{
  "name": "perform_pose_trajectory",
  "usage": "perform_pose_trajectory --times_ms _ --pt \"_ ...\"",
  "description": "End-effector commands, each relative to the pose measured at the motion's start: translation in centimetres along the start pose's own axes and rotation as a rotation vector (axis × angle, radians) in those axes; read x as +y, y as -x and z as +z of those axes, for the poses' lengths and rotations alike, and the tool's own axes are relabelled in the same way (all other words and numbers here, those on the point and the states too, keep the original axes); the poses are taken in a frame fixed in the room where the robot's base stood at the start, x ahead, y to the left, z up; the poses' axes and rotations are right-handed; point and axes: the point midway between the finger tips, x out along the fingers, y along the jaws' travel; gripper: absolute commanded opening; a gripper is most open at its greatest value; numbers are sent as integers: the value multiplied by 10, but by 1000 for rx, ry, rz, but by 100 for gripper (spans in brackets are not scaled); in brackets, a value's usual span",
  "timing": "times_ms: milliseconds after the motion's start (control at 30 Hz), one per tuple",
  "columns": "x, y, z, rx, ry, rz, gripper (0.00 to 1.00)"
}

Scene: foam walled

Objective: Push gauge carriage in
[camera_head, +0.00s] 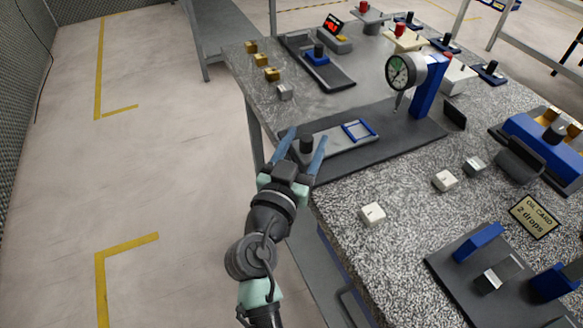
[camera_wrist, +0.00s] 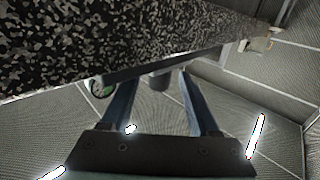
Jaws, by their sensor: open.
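The gauge carriage (camera_head: 343,139) is a flat grey slide with a blue-framed pocket and a dark upright knob (camera_head: 306,142) at its near left end. It lies on a dark base plate (camera_head: 395,143) below a dial gauge (camera_head: 401,71) on a blue post. My gripper (camera_head: 307,135) is open, its two blue fingers on either side of the knob. In the wrist view the knob (camera_wrist: 159,81) shows between the fingertips, with gaps to both. I cannot tell whether a finger touches it. The gauge dial (camera_wrist: 101,87) also shows there, partly hidden by a finger.
White blocks (camera_head: 372,214) and an oil card sign (camera_head: 534,215) stand on the speckled bench near right. Brass blocks (camera_head: 260,60) and a second slide fixture (camera_head: 317,62) are farther back. The floor (camera_head: 150,150) left of the bench is clear.

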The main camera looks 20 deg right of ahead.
Motion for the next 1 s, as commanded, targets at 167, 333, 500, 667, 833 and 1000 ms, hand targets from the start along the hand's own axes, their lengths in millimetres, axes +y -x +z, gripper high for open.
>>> perform_pose_trajectory --times_ms 167,333,500,667,833,1000 --pt "0 43 2 -1 1 -3 61" --pt "0 73 2 -1 0 -1 61" --pt "0 88 1 -1 -1 0 61" --pt "0 91 0 0 -1 0 61" --pt "0 91 0 0 -1 1 61" --pt "-9 86 -20 7 -34 -30 61"
